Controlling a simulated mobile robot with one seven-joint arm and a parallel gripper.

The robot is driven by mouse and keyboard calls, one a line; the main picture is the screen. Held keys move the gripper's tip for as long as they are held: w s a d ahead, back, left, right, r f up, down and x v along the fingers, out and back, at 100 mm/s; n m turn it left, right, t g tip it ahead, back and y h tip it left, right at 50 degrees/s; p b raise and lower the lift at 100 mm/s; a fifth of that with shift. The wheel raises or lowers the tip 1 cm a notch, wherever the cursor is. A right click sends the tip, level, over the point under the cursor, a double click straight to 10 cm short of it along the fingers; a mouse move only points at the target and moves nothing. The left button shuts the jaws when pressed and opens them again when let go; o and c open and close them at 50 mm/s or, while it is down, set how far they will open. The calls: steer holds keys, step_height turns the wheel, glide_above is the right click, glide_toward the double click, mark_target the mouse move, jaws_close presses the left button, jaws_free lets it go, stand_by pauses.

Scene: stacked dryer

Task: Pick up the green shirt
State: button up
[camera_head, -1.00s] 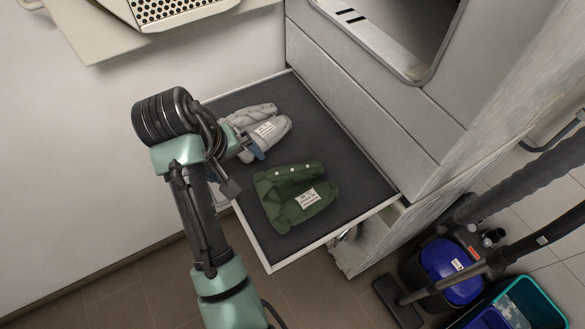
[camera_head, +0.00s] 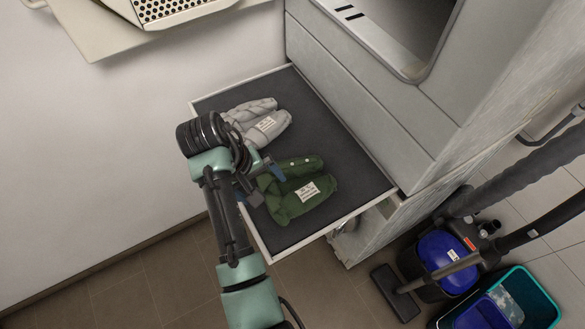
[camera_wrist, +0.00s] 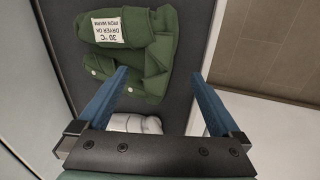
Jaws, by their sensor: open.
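The green shirt (camera_head: 302,190) lies folded, with a white label, on the dark surface of the pulled-out drawer (camera_head: 345,165). It also shows at the top of the wrist view (camera_wrist: 140,55). My gripper (camera_head: 262,179) is at the shirt's left edge in the head view, and part of it is hidden behind my wrist. In the wrist view my gripper (camera_wrist: 162,85) is open, with two blue fingers apart and nothing held between them. The shirt's near edge lies just beyond the left fingertip; I cannot tell whether they touch.
A folded grey garment (camera_head: 260,122) lies behind the shirt in the drawer and shows between my fingers' bases in the wrist view (camera_wrist: 135,124). The dryer front (camera_head: 380,90) rises at the right. A vacuum cleaner (camera_head: 440,258) and a teal bin (camera_head: 535,290) stand on the floor.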

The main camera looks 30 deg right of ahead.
mark_target(271, 193)
steer(key=x, duration=0.4)
steer(key=shift+s+d+f, duration=0.15)
steer(key=shift+d+f, duration=0.1)
steer(key=shift+d, duration=0.15)
steer(key=shift+a, duration=0.1)
jaws_close()
